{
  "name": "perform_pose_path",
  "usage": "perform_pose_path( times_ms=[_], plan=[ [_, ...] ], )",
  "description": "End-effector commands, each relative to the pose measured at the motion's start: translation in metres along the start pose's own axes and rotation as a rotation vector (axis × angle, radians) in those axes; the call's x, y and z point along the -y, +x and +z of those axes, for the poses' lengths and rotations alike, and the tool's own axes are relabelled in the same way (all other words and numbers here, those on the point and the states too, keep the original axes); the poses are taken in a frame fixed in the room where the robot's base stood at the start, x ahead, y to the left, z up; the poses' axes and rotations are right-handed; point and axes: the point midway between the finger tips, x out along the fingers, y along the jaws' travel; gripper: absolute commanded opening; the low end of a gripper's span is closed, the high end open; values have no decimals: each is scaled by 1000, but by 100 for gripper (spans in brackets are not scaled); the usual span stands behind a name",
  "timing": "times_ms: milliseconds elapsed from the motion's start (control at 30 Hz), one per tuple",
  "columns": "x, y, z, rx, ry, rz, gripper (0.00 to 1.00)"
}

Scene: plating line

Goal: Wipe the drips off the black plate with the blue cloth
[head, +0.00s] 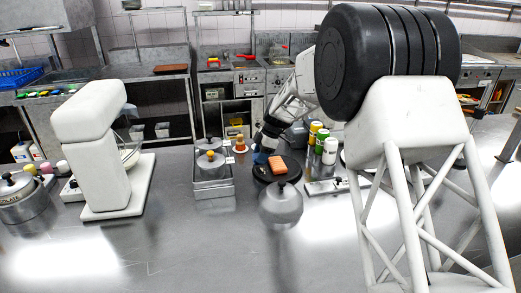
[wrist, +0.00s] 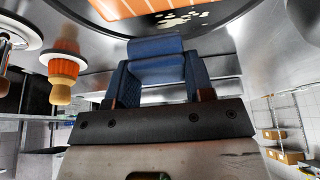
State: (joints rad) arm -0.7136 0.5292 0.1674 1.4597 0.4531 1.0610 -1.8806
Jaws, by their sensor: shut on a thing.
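The black plate (head: 259,181) lies on the steel counter in the middle of the head view. An orange, striped piece of food (head: 278,164) sits on it and also shows at the top of the wrist view (wrist: 125,7). Pale cream drips (wrist: 174,19) lie on the plate beside the food in the wrist view. My gripper (head: 259,154) is at the plate's far left edge, shut on the folded blue cloth (wrist: 156,58). The cloth sits between the two fingers, close to the plate and drips; I cannot tell whether it touches them.
A round metal lidded pot (head: 281,205) stands in front of the plate. Metal containers (head: 213,184) stand to its left, several bottles (head: 329,151) to its right. An orange item with a wooden end (wrist: 64,75) stands left of the gripper. A white mixer (head: 92,150) is farther left. The front counter is mostly clear.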

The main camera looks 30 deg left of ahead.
Motion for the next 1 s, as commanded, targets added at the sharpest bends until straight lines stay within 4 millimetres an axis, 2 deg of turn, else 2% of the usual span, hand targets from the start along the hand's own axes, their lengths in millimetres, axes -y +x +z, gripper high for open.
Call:
perform_pose_path(
  times_ms=[200, 267, 667, 1000],
  plan=[
    [0, 22, 9, 0, 0, -2, 29],
    [6, 16, 7, 1, -2, 3, 30],
    [43, 24, 12, 0, -1, -2, 29],
    [62, 23, 12, 0, 0, -1, 29]
  ],
)
